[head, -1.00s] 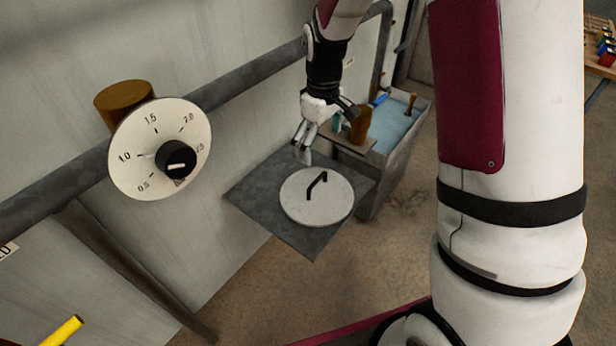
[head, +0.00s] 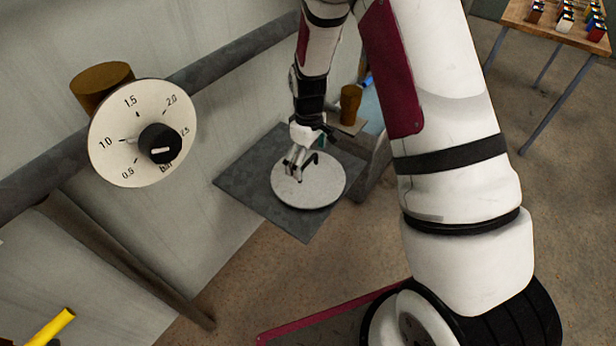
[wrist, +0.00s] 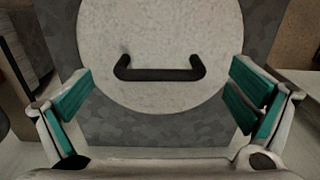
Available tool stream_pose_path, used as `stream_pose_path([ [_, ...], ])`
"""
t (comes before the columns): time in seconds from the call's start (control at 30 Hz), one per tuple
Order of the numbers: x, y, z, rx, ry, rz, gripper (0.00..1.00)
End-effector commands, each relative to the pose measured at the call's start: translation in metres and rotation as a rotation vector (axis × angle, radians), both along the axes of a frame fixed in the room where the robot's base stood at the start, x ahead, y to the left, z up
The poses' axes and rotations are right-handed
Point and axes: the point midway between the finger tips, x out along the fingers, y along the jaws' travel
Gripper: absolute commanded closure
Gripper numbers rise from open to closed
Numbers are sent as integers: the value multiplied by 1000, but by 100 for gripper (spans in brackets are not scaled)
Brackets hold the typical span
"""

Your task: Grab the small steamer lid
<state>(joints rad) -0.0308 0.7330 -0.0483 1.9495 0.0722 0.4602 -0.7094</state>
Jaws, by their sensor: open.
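The small steamer lid (head: 318,192) is a round, pale grey disc lying flat on a dark grey square plate (head: 243,180). It has a black bar handle, seen in the wrist view (wrist: 160,75) lying crosswise ahead of my fingers. My gripper (head: 295,168) is over the lid, close to its handle. In the wrist view my gripper (wrist: 160,105) has its teal-padded fingers wide apart, with nothing between them. The handle is centred ahead of the gap. In the head view my fingers partly cover the handle, and I cannot tell whether they touch the lid.
A large round dial (head: 143,135) is on the wall pipe (head: 235,55) at the left. A brown cylinder (head: 351,103) stands behind the plate beside a basin. A table (head: 555,25) with small coloured items is at the far right. Open floor lies in front of the plate.

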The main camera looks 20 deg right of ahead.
Motion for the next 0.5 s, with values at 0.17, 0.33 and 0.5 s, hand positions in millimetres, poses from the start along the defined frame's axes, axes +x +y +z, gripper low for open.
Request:
stream_pose_path([
  [0.17, 0, 0, -25, 0, 4, 1, 0],
  [0.33, 1, 0, -32, -1, -1, 1, 0],
  [0.5, 1, 0, -32, 1, -1, 1, 0],
])
